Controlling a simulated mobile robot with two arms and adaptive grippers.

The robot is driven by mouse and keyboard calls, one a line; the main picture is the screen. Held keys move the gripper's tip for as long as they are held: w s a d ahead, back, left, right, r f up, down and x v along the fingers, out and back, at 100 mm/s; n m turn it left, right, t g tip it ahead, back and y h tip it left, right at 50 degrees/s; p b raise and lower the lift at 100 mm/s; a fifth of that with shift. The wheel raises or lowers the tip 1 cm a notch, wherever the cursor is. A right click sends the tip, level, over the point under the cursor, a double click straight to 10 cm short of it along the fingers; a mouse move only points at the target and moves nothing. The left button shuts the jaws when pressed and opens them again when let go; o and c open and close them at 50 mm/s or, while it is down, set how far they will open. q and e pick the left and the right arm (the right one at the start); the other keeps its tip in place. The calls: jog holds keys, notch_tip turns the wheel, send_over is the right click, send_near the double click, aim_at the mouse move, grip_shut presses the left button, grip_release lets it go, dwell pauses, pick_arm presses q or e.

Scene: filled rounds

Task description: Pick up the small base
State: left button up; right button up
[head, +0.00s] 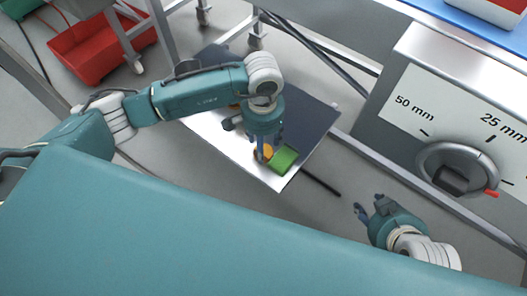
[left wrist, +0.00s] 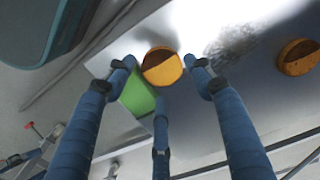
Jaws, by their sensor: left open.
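An orange round (left wrist: 161,67) with a brown part on its face lies on a grey metal sheet between the fingertips of my open left gripper (left wrist: 160,90). In the head view this orange round (head: 267,151) is partly hidden by my left gripper (head: 264,152), which points down at it. A second orange and brown round (left wrist: 297,57) lies apart on the right in the left wrist view. I cannot tell which is the small base. A green block (head: 284,160) lies right beside the first round. My right gripper (head: 370,207) is empty, away from the sheet, its fingers apart.
The metal sheet (head: 314,130) is low, with bare room at its right. A grey machine with a knob (head: 455,172) and millimetre marks stands at right. A red bin (head: 90,50) is on the floor at upper left. Metal frame legs stand behind the sheet.

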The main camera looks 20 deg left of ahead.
pick_arm(q)
notch_tip(320, 180, down, 3)
jog(key=shift+w+f+b, duration=0.15)
jog(key=shift+b, duration=0.15)
jog(key=shift+f, duration=0.2)
jog(key=c, duration=0.4)
pick_arm(e)
jog(key=shift+w+a+r+t+y, duration=0.1)
jog(key=shift+w+a+r+t, duration=0.25)
jog(key=shift+w, duration=0.4)
jog(key=shift+w+a+r+t+y, duration=0.15)
jog(key=shift+w+r+t, duration=0.25)
jog(key=shift+w+r, duration=0.25)
jog(key=shift+w+a+r+t+y, duration=0.1)
jog(key=shift+w+a+r+t, duration=0.2)
jog(key=shift+w, duration=0.55)
pick_arm(q)
jog(key=shift+r, duration=0.1)
jog(key=shift+c, duration=0.2)
